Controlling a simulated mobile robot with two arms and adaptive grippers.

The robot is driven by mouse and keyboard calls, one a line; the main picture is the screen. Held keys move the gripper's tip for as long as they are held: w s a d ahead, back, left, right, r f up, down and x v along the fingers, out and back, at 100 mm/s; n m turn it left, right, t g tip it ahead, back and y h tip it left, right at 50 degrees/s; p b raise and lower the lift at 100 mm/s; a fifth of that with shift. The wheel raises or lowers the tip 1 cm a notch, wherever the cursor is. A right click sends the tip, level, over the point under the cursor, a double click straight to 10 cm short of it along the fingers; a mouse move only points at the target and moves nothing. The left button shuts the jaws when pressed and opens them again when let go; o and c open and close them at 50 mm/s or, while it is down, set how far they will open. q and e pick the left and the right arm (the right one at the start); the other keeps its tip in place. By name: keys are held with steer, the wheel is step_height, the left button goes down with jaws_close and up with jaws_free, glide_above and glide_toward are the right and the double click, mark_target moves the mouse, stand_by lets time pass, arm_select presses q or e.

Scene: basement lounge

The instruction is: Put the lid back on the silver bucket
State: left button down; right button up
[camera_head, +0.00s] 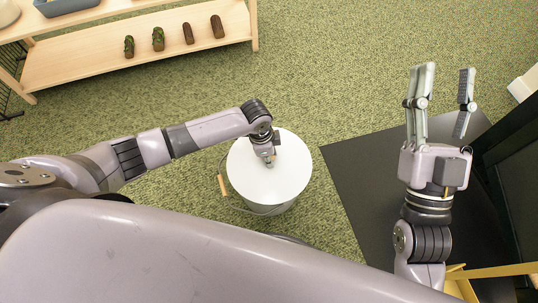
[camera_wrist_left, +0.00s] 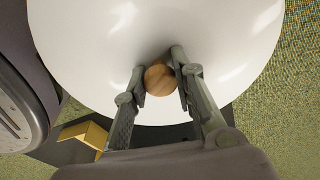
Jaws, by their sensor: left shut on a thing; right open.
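The silver bucket (camera_head: 262,209) stands on the green carpet in the middle of the head view, with its side handle and wooden grip at the left. The white round lid (camera_head: 290,178) covers the bucket's top as seen from above; I cannot tell whether it is fully seated. My left gripper (camera_head: 271,161) is over the lid. In the left wrist view it is shut on the lid's round wooden knob (camera_wrist_left: 159,79), and the lid (camera_wrist_left: 90,35) fills much of that view. My right gripper (camera_head: 441,88) is open and empty, pointing up, off to the right.
A light wooden shelf (camera_head: 130,50) with several small brown and green objects stands at the upper left. A dark mat or surface (camera_head: 360,175) lies right of the bucket, beside a dark cabinet at the right edge. Open carpet lies behind the bucket.

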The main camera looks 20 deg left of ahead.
arm_select(q)
steer(key=c, duration=1.2)
jaws_free()
steer(key=shift+c, duration=0.2)
steer(key=o, duration=0.5)
